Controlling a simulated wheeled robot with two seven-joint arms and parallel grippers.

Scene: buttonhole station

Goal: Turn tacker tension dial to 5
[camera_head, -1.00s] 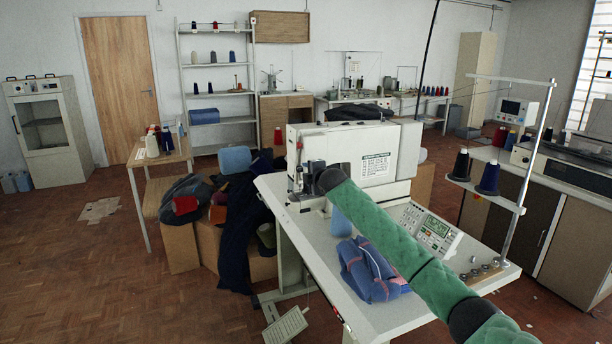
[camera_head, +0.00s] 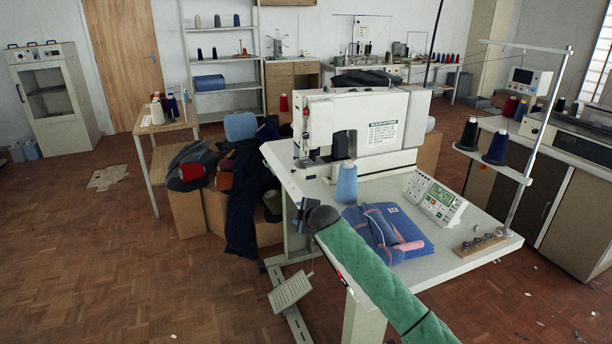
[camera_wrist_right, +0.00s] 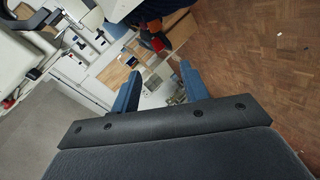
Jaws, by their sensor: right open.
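The tacker is a white sewing machine (camera_head: 345,110) with a printed label, standing on a pale table (camera_head: 385,285). Its dark needle area (camera_head: 342,145) is uncovered. I cannot make out the tension dial or its number; a small red part shows on the head's left end. My right arm, in a green sleeve, crosses in front of the table, and its dark end is by the table's left front edge, apart from the machine. In the right wrist view my right gripper (camera_wrist_right: 158,80) has its two blue fingers apart with nothing between them. My left gripper is not in view.
On the table are a blue thread cone (camera_head: 346,183), folded blue cloth (camera_head: 385,230), a control panel (camera_head: 436,200) and a wooden block with metal bobbins (camera_head: 482,243). A thread stand (camera_head: 535,130) rises at the right. Boxes with dark cloth stand left; the floor at the left front is clear.

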